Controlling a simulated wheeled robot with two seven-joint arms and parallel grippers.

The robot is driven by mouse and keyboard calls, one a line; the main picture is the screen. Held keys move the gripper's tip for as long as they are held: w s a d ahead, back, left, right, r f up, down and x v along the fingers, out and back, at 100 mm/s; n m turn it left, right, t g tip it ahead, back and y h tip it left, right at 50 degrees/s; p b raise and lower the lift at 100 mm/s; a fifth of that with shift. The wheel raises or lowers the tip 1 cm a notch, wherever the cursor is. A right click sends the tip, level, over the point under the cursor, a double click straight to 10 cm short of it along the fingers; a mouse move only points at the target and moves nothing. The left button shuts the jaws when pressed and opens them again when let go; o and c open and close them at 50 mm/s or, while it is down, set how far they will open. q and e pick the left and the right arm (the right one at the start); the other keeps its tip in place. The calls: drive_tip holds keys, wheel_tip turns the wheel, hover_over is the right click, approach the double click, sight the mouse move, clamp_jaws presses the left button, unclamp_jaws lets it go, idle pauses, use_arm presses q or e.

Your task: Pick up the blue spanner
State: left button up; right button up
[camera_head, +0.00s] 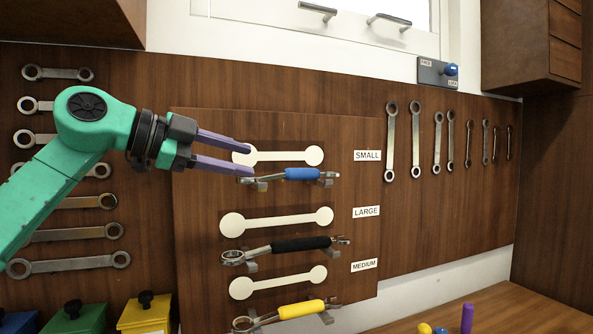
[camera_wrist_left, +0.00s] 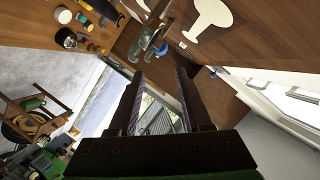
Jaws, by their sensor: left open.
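The blue spanner (camera_head: 302,174), with a blue grip and metal ends, rests on hooks on the wooden panel beside the SMALL label (camera_head: 367,155). A white spanner silhouette (camera_head: 285,156) is just above it. My left gripper (camera_head: 249,160) is open and empty, at the left end of the silhouette. In the picture its lower finger lies just above the blue spanner's left end; I cannot tell whether they touch. In the left wrist view my open fingers (camera_wrist_left: 158,90) show with nothing held between them. My right gripper is not in view.
A black-gripped spanner (camera_head: 300,244) and a yellow-gripped spanner (camera_head: 302,309) hang lower on the panel (camera_head: 345,115). Several plain spanners hang to the left and right. Green (camera_head: 76,320) and yellow (camera_head: 146,315) boxes stand at the lower left. A wooden worktop (camera_head: 520,313) is at the lower right.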

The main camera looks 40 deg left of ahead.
sight(286, 170)
use_arm(q)
drive_tip(key=p+x, duration=0.2)
drive_tip(key=x, duration=0.3)
drive_tip(key=p+x, duration=0.3)
drive_tip(key=x, duration=0.3)
drive_tip(key=shift+a+r, duration=0.25)
drive_tip(key=shift+w+f, duration=0.25)
drive_tip(key=shift+f, duration=0.05)
drive_tip(key=shift+s, duration=0.1)
clamp_jaws()
drive_tip(key=shift+r, duration=0.15)
